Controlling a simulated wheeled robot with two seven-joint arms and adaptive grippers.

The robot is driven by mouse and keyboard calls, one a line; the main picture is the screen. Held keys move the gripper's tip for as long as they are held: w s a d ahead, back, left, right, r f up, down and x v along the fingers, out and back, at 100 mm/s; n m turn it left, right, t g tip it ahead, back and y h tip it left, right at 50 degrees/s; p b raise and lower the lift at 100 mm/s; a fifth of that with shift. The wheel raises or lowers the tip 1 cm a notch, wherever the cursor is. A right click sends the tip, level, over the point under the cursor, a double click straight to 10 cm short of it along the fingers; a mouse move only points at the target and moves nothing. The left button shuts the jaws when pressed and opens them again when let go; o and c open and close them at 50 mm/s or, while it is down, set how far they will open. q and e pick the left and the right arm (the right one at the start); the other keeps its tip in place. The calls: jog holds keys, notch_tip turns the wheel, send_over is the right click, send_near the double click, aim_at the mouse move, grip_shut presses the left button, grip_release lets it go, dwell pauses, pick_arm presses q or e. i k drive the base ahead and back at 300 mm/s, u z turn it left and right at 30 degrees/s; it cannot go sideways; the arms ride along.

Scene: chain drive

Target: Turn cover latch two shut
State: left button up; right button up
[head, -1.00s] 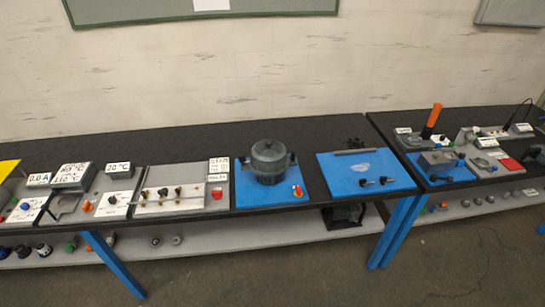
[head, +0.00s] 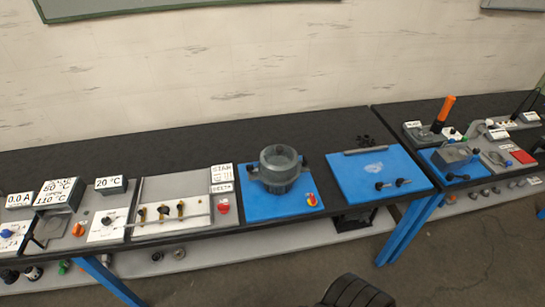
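A flat blue panel (head: 355,170) with a grey bar along its far edge lies on the black bench, right of centre. Two small dark latch-like handles sit near its front edge, a left one (head: 381,185) and a right one (head: 404,182). Both have a short lever pointing to the right. I cannot tell which is cover latch two, or whether either is shut. Neither of my grippers is in view, and nothing touches the handles.
A grey round housing (head: 280,169) on a blue base stands left of the panel. Several small black pieces (head: 366,140) lie behind it. Panels with knobs and signs fill the bench's left. A second bench (head: 395,115) stands at right. A dark ribbed part shows at the bottom edge.

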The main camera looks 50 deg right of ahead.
aim_at(305, 161)
jog(key=z, duration=0.2)
jog(key=i, duration=0.65)
jog(key=z, duration=0.55)
